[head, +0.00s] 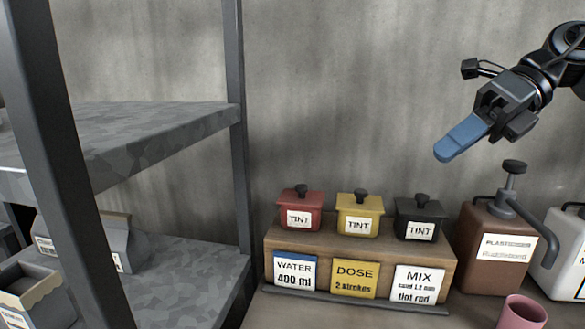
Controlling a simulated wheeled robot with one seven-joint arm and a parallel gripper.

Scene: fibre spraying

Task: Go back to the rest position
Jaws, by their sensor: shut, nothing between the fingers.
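My gripper (446,154) is at the upper right of the head view, with blue fingers pointing down and to the left. The fingers are together and nothing shows between them. It is in the air in front of the grey wall, above the bench and apart from everything on it. Below it are the black tint pot (420,218) and the brown plasticiser container (491,247) with its pump. Part of my arm runs out of the picture at the upper right.
A red tint pot (300,213) and a yellow one (360,216) stand on a wooden stand (450,259) bearing WATER, DOSE and MIX cards. A white container (564,252) and pink cup (522,312) are at right. Grey shelving (160,140) fills the left.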

